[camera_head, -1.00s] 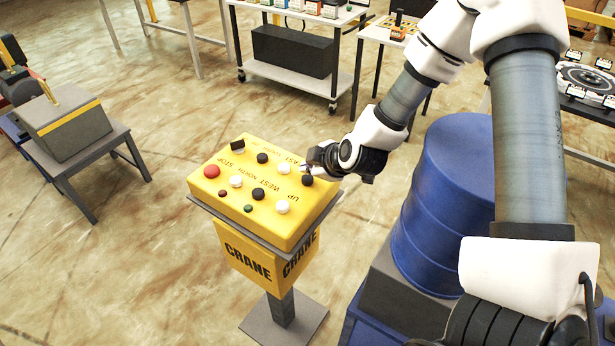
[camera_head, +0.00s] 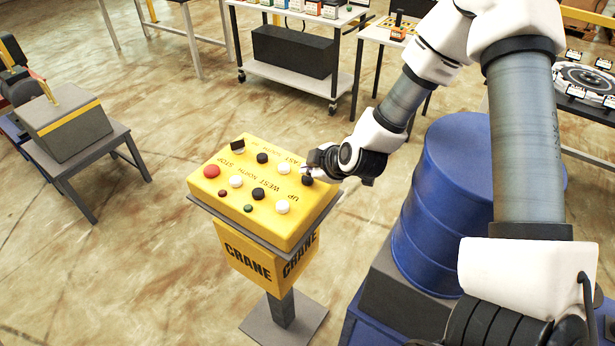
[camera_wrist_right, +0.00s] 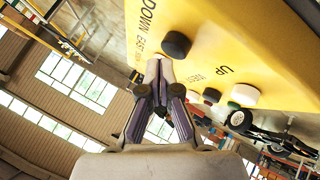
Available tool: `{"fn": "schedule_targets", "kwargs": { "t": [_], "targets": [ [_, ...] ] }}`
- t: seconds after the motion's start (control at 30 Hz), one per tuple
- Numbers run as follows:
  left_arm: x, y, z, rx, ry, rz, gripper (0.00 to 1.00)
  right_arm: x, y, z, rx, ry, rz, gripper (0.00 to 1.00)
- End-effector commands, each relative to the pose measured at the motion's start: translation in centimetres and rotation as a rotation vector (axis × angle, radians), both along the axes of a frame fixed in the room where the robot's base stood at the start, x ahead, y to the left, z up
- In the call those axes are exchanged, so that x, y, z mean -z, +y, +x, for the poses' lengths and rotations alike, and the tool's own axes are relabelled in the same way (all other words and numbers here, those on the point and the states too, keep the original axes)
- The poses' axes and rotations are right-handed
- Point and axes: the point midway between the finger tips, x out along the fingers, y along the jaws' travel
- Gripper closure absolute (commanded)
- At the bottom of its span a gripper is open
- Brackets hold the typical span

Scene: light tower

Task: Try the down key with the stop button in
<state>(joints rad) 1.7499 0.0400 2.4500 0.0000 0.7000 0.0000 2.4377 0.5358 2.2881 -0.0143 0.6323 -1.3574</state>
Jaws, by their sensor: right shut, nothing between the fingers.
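The yellow crane control box (camera_head: 225,205) stands on a pedestal, with several round buttons on its sloping top. The red stop button (camera_head: 212,171) is at its left end, by the word STOP; I cannot tell whether it is pressed in. The black down key (camera_head: 307,181) is at the right end; in the right wrist view it (camera_wrist_right: 176,44) sits by the word DOWN. My right gripper (camera_head: 306,170) is shut and empty, its tips close to the down key. In the right wrist view the closed fingertips (camera_wrist_right: 159,66) are just beside the key; contact is unclear. My left gripper is out of view.
A white up key (camera_head: 282,207) sits near the down key. A black selector (camera_head: 238,146) stands at the box's back left corner. A blue barrel (camera_head: 445,200) stands right of the box, below my right arm. Open floor lies left of the box.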

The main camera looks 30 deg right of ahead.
Motion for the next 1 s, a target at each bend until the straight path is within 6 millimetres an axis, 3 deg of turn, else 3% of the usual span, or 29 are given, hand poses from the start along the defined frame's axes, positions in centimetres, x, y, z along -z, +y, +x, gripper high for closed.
{"fn": "schedule_targets", "kwargs": {
  "t": [1.0],
  "targets": [
    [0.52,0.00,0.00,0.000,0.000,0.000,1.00,0.98,0.02,0.00,-0.001,-0.001,0.000,1.00]
  ]
}}
